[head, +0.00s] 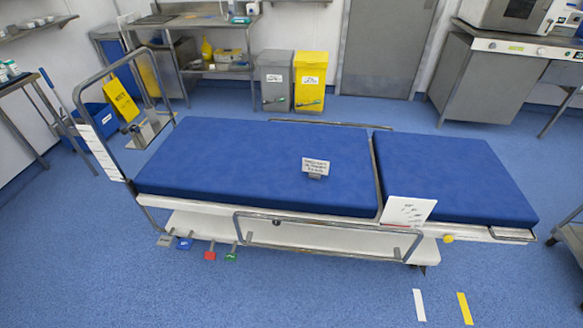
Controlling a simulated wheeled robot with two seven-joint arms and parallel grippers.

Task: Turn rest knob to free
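A blue-padded operating table (250,165) stands across the middle of the head view. Its shorter headrest section (445,180) is at the right and lies about level with the long section. A small yellow knob (447,239) sits on the table's near side rail, below the headrest section. It is too small for me to read its setting. A white card (407,210) with small dark writing leans at the near side of the joint between the sections. Neither of my grippers is in view.
A side rail (330,221) runs along the near edge. Coloured pedals, including a red one (210,255), stick out below. White (419,304) and yellow (465,308) strips mark the clear floor in front. A metal stand (571,240) is at the right edge.

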